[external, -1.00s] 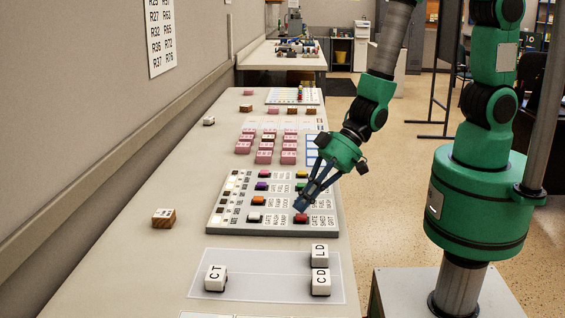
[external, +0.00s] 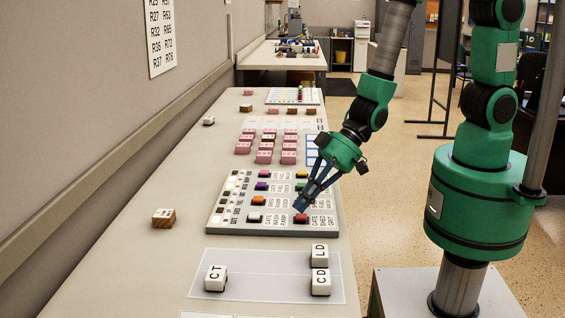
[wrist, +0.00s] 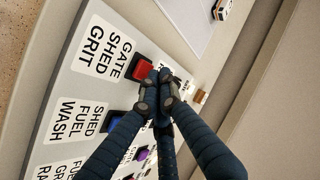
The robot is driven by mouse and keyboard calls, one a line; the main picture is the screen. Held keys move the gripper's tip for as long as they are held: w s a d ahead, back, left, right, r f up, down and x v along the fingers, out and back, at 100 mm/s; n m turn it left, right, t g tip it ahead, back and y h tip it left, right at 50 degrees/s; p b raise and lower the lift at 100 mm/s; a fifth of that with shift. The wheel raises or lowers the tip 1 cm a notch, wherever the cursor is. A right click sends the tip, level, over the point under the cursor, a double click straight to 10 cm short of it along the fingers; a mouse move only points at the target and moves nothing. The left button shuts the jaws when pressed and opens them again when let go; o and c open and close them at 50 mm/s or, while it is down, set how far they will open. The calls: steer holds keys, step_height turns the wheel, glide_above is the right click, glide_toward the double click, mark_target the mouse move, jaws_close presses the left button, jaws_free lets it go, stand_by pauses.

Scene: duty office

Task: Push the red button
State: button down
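The red button (external: 301,219) is at the front right of the grey button panel (external: 225,229), next to a label reading GATE SHED GRIT. In the wrist view the red button (wrist: 144,69) sits in a dark frame, just left of my fingertips, which cover its edge. My gripper (external: 299,209) points down at the red button, its fingers drawn together and holding nothing. In the wrist view the fingertips of my gripper (wrist: 160,78) meet at the button's edge. I cannot tell whether they touch it or whether it is pressed.
A white button (external: 254,219), an orange button (external: 257,201) and a purple button (external: 262,186) share the panel. A blue button (wrist: 114,121) is close to my fingers. White lettered blocks (external: 215,278) stand on a pale mat in front. A wooden block (external: 164,218) lies left.

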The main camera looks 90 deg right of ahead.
mark_target(303, 214)
steer(key=shift+f, duration=0.4)
stand_by(0.7)
steer(key=shift+r, duration=0.2)
steer(key=shift+r+p, duration=0.25)
steer(key=shift+p, duration=0.2)
steer(key=shift+r+p, duration=2.85)
steer(key=shift+r, duration=0.15)
